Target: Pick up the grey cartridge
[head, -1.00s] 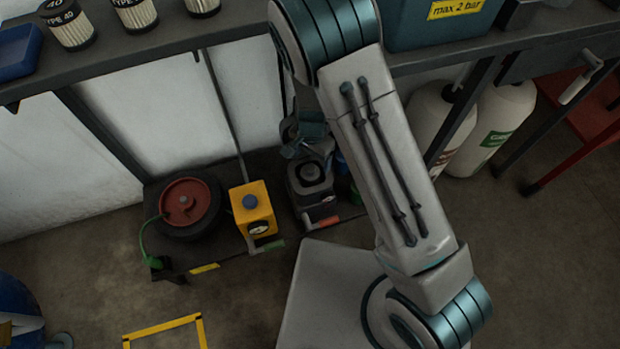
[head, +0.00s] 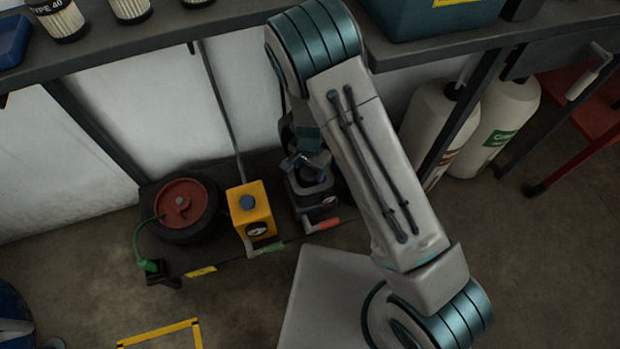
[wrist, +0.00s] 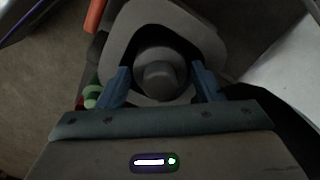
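The grey cartridge (wrist: 160,78) shows in the wrist view as a round grey knob-topped piece, set in the dark opening of a grey housing (wrist: 205,32). My gripper (wrist: 160,70) is open, with one blue finger on each side of the cartridge. A dark gap shows between each finger and the cartridge, and I see no firm contact. There the gripper hides the cartridge.
A red-topped reel (head: 183,203) with a green hose is further left. The bench top (head: 230,25) with filters runs above. Two white cylinders (head: 500,115) stand at right.

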